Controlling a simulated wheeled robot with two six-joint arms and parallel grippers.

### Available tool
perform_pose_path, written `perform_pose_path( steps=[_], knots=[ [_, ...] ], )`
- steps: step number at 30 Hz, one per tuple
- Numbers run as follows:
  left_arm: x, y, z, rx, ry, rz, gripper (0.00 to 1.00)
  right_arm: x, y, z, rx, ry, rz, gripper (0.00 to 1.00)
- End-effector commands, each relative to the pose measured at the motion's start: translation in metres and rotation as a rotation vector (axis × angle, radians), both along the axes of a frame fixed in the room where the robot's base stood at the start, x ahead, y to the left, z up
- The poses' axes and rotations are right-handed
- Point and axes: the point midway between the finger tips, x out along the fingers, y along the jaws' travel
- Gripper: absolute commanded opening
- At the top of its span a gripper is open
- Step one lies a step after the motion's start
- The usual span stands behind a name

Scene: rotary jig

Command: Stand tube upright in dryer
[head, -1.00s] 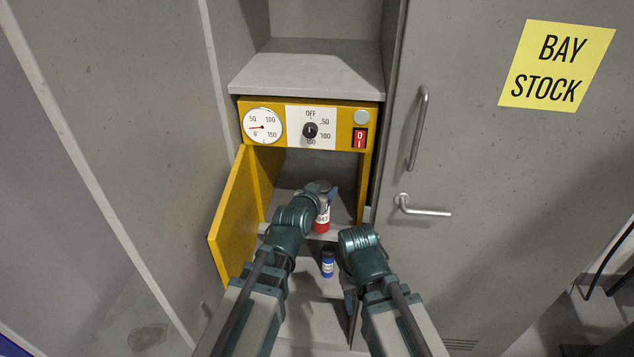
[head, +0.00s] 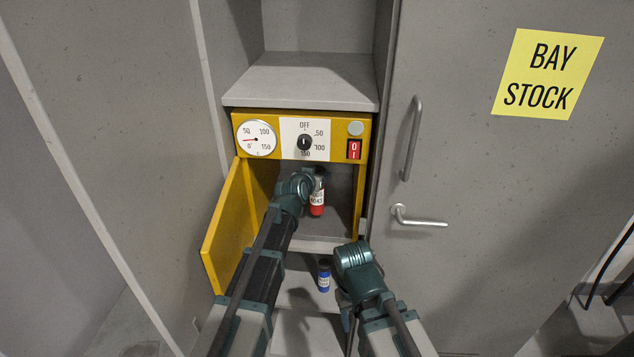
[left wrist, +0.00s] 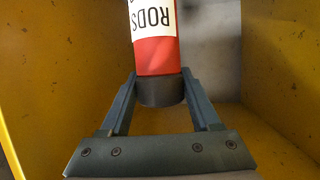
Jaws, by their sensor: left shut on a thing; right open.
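The tube (head: 317,196) is red with a white label and a dark end. It is inside the open yellow dryer (head: 364,190) and looks about upright, red end down. My left gripper (head: 312,178) reaches into the dryer and is shut on the tube's dark upper end. In the left wrist view, the fingers (left wrist: 160,90) flank the dark end of the tube (left wrist: 157,55), and its label reads RODS upside down. I cannot tell if the tube's lower end touches the dryer floor. My right gripper (head: 347,312) is open, low in front of the dryer, mostly hidden by its arm.
The dryer's yellow door (head: 228,225) stands open on the left. A small blue bottle (head: 324,277) with a dark cap stands below the dryer opening. A control panel with a dial (head: 304,142) and red switch (head: 354,149) is above. A grey cabinet door (head: 480,190) is at right.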

Motion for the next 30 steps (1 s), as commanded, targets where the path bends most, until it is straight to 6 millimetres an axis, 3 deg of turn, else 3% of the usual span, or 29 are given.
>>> perform_pose_path(
  steps=[6, 13, 27, 28, 30],
  knots=[
    [0.018, 0.001, -0.002, -0.001, -0.001, 0.001, 0.00, 0.000, 0.000, -0.002, 0.000, 0.000, 0.000, 0.50],
    [0.013, 0.001, -0.037, 0.000, -0.001, 0.000, 0.00, 0.000, 0.000, -0.037, 0.000, 0.000, 0.000, 0.50],
    [0.013, 0.001, -0.041, -0.001, -0.001, 0.000, 0.00, 0.000, 0.000, -0.041, 0.000, 0.000, 0.000, 0.50],
    [0.013, 0.001, -0.039, 0.000, 0.000, 0.000, 0.69, 0.000, 0.000, -0.039, 0.000, 0.000, 0.000, 0.50],
    [0.013, 0.001, -0.039, 0.000, 0.000, 0.000, 0.81, 0.000, 0.000, -0.039, 0.000, 0.000, 0.000, 0.50]
  ],
)
